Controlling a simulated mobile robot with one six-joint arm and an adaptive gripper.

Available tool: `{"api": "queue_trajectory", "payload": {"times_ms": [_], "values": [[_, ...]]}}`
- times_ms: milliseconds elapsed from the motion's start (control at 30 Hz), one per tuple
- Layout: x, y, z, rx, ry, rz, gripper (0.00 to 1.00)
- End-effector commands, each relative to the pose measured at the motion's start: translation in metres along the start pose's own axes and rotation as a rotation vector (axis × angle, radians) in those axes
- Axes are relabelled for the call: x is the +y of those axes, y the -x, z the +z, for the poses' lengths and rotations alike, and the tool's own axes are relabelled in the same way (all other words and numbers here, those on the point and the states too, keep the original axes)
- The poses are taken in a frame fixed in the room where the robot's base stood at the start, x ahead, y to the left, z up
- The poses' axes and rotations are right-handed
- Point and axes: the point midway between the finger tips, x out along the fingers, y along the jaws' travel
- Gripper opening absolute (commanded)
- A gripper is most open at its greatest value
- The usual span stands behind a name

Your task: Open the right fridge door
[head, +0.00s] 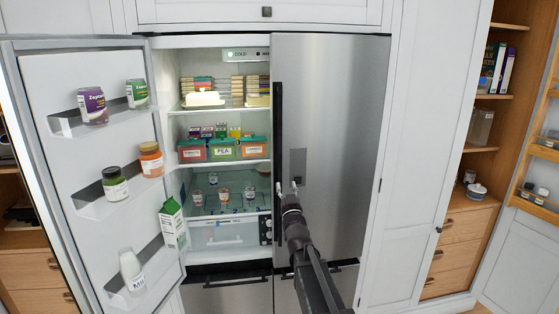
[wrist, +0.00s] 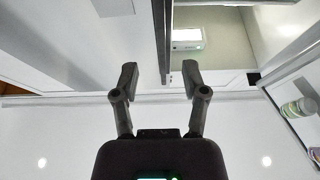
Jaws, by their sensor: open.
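The right fridge door (head: 335,130) is a shut brushed-steel panel. Its long black vertical handle (head: 278,120) runs along its left edge. My gripper (head: 287,187) is open in front of the handle's lower half. In the wrist view my gripper (wrist: 158,78) has its fingers apart, with a dark upright bar, seemingly the handle (wrist: 159,40), lined up in the gap between them. No finger visibly closes on it. I cannot tell how deep the bar sits between the fingers.
The left fridge door (head: 95,150) stands wide open, with bottles and cartons on its shelves. The lit fridge interior (head: 220,115) holds boxes and jars. Drawers (head: 225,290) lie below. A tall white cabinet panel (head: 425,130) and open wooden shelves (head: 483,150) stand at right.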

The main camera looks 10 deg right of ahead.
Motion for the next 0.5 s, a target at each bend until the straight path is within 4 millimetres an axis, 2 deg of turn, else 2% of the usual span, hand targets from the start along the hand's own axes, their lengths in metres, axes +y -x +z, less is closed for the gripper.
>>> {"api": "queue_trajectory", "payload": {"times_ms": [267,500], "values": [[0.001,-0.005,0.0,-0.001,0.0,0.0,0.57],[0.001,-0.026,-0.001,-0.002,0.0,0.001,0.57]]}}
